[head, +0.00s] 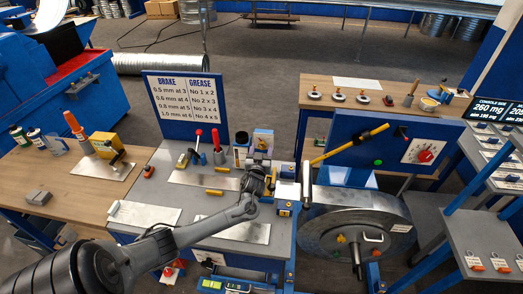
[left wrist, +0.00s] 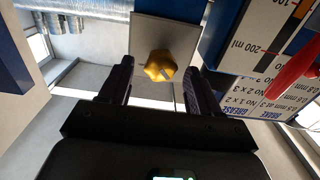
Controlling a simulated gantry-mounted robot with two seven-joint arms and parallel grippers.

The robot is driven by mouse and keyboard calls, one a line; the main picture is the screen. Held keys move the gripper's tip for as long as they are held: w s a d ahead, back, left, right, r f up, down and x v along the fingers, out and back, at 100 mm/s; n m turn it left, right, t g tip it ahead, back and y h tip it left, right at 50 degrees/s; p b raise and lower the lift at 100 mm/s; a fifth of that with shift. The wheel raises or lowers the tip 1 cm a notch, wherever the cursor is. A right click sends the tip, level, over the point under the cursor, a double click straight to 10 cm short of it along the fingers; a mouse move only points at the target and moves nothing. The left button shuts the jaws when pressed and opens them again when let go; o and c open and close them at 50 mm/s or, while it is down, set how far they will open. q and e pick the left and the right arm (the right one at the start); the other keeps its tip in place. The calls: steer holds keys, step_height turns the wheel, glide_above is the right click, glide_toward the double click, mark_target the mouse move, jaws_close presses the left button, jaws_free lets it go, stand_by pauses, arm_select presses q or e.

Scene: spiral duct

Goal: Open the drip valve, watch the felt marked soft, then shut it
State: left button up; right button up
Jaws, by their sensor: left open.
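A yellow lobed knob (left wrist: 160,66), which looks like the drip valve's handle, sits on a grey box face (left wrist: 152,30) in the left wrist view. My left gripper (left wrist: 160,72) is open, with one dark finger on each side of the knob and a visible gap to each. In the head view my left gripper (head: 264,172) is over the right part of the grey bench, and the knob cannot be made out clearly behind it. I cannot pick out the felt marked soft. My right gripper is not in view.
A brake and grease chart (head: 184,103) stands behind the grey bench (head: 150,235). A large metal drum (head: 335,225) is right of my gripper, below a blue panel with a red dial (head: 424,156). A container with ml marks (left wrist: 245,40) is close by on the right in the wrist view.

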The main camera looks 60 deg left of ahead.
arm_select(q)
steer(key=shift+w+a, duration=0.2)
steer(key=shift+c, duration=0.4)
steer(key=c, duration=1)
